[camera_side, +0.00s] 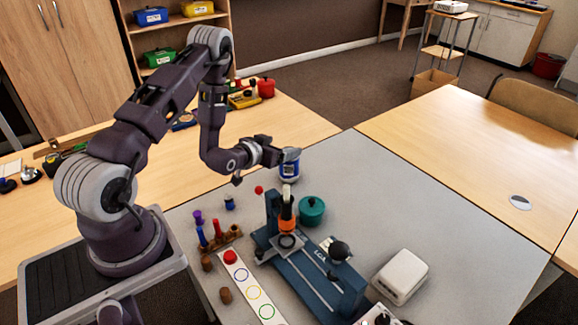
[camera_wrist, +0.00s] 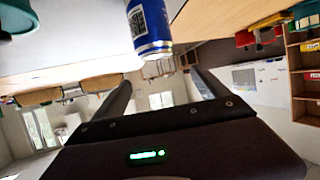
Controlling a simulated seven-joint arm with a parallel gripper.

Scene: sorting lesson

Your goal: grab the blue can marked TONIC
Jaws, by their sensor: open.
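The can is beyond the fingertips there.
A teal pot (camera_side: 311,211), a blue stand-like device (camera_side: 315,270) and a small red ball (camera_side: 259,190) are near the can. A white box (camera_side: 400,276) sits at the front right. The grey table right of the can is clear.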

